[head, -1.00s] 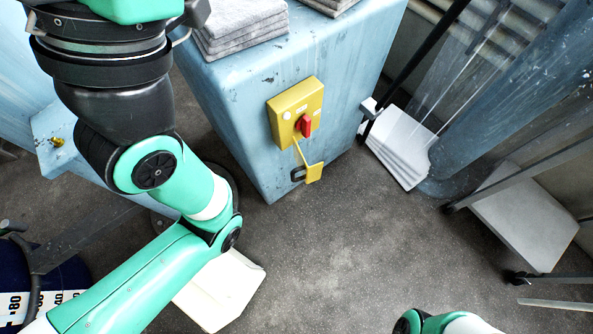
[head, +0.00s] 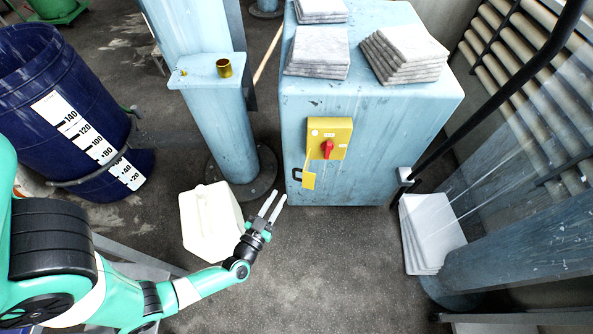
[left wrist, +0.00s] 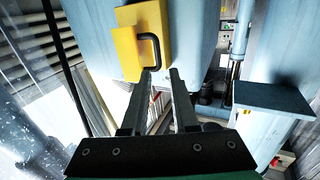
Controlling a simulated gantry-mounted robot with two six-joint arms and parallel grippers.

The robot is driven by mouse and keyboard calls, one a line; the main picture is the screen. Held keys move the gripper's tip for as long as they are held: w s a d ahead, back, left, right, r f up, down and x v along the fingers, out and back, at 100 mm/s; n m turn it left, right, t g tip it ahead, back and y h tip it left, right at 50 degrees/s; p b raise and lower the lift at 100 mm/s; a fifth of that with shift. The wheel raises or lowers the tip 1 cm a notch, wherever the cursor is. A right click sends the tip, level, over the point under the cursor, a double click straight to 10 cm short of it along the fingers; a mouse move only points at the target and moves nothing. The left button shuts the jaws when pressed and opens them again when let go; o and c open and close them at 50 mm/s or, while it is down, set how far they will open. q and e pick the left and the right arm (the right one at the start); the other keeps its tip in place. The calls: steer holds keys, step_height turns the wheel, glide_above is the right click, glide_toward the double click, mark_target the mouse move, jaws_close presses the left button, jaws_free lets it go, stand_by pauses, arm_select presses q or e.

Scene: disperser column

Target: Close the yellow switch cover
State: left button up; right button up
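The yellow switch box (head: 340,134) with a red knob (head: 327,149) is on the front of the blue cabinet. Its yellow cover (head: 309,180) hangs open below the box's lower left side, in front of or beside a dark handle (head: 297,174). My left gripper (head: 272,205) is open and empty, to the left of and below the cover, apart from it. In the left wrist view a yellow part (left wrist: 125,48) and a black handle (left wrist: 152,42) show beyond my open fingers (left wrist: 161,73); I cannot tell whether this part is box or cover. My right gripper is not in view.
A white canister (head: 210,222) stands just left of my left gripper. A blue column (head: 215,120) and dark blue barrel (head: 75,110) stand further left. Grey stacked slabs (head: 432,235) stand right of the cabinet (head: 400,130). The floor before the cabinet is clear.

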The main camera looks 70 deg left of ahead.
mark_target(294, 176)
arm_select(q)
steer(key=b+x, duration=0.4)
steer(key=x, duration=0.7)
steer(key=shift+w+d, duration=0.15)
steer(key=shift+w, duration=0.1)
jaws_close()
stand_by(0.8)
